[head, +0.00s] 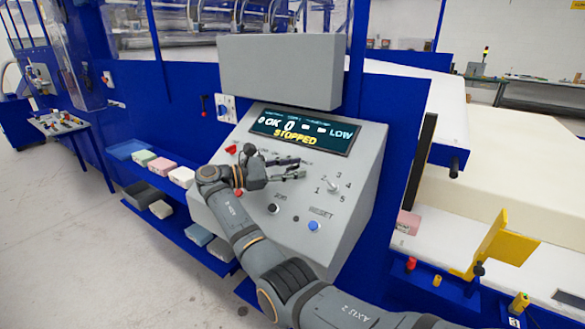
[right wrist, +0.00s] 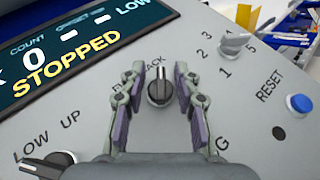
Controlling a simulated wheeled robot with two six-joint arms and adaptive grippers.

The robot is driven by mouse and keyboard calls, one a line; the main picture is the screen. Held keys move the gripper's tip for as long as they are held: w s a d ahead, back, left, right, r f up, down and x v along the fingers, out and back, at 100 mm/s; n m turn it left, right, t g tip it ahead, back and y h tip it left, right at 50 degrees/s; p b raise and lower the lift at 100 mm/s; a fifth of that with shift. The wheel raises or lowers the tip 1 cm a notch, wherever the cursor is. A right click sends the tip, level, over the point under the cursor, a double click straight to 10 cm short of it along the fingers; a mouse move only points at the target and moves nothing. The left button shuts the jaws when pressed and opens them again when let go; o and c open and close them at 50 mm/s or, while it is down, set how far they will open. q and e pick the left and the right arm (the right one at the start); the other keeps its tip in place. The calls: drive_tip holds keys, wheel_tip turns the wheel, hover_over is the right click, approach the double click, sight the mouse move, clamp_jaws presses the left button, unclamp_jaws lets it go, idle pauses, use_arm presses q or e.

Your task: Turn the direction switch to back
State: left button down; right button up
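The direction switch (right wrist: 159,86) is a round black knob with a white pointer mark in the right wrist view. Its pointer aims roughly up in that picture, between a label mostly hidden on the left and one ending in "ACK" on the right. My right gripper (right wrist: 160,70) is open, with one finger on each side of the knob and gaps visible between pads and knob. In the head view the right gripper (head: 299,170) is over the middle of the sloped grey control panel (head: 347,210) and hides the switch. My left gripper is not in view.
The display (head: 305,132) above reads STOPPED. A numbered selector (right wrist: 233,43), a blue RESET button (right wrist: 299,104) and a LOW/UP knob (right wrist: 55,163) sit around the switch. A black knob (head: 273,208) is lower on the panel. A grey box (head: 280,70) overhangs the display.

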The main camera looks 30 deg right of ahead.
sight(288, 168)
drive_tip(key=v, duration=0.7)
drive_tip(key=shift+w, duration=0.1)
drive_tip(key=shift+a, duration=0.25)
